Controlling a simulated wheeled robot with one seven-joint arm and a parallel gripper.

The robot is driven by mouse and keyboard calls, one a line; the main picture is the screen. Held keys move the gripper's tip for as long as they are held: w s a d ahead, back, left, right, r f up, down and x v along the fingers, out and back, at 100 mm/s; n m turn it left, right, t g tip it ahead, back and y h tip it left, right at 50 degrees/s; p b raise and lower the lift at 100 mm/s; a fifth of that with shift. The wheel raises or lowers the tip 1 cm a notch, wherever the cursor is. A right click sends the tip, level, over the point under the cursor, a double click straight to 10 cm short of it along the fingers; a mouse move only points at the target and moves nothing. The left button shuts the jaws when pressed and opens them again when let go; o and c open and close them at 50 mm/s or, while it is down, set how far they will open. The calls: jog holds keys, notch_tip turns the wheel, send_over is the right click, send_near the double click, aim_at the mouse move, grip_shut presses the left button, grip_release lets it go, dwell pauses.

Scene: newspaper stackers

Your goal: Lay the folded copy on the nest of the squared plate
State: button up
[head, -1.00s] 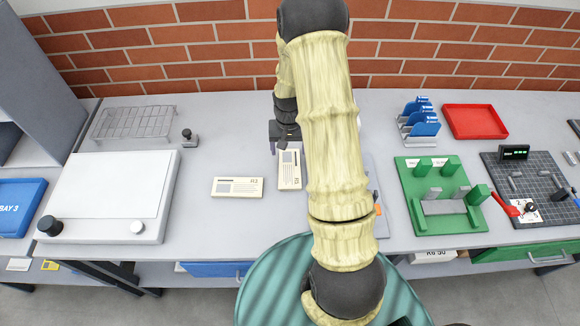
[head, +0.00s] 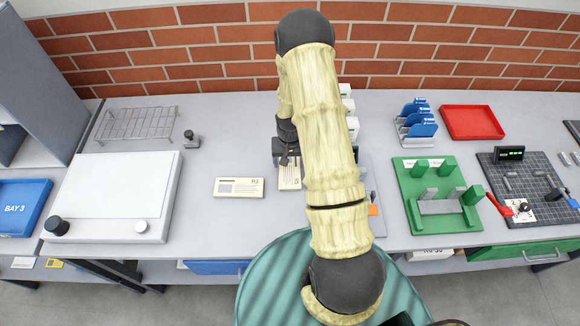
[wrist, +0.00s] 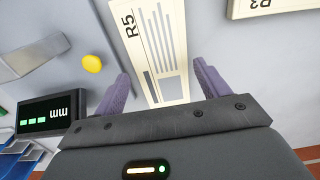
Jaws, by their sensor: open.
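A cream folded copy marked R5 (wrist: 160,45) lies flat on the grey bench, and its near part shows in the head view (head: 289,178). My gripper (wrist: 161,78) is open, with its two purple fingers on either side of the R5 copy in the wrist view. I cannot tell whether they touch it. In the head view my gripper (head: 288,160) hides the copy's far end. A second cream copy (head: 238,187) lies to its left, its label hard to read. A dark plate ruled in squares (head: 500,170) lies at the far right, with small blocks on it.
A green plate (head: 408,185) with upright posts and grey blocks stands left of the dark plate. Behind are a blue-card rack (head: 415,135) and a red tray (head: 474,122). A white flat-topped unit (head: 115,190) and a wire rack (head: 137,123) are at left. My arm covers the bench middle.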

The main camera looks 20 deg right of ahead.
aim_at(290, 167)
jog(key=shift+f, duration=1.1)
jog(key=c, duration=0.9)
jog(key=shift+r, duration=0.1)
notch_tip(290, 167, up, 10)
jog(key=b, duration=0.2)
jog(key=shift+b, duration=0.4)
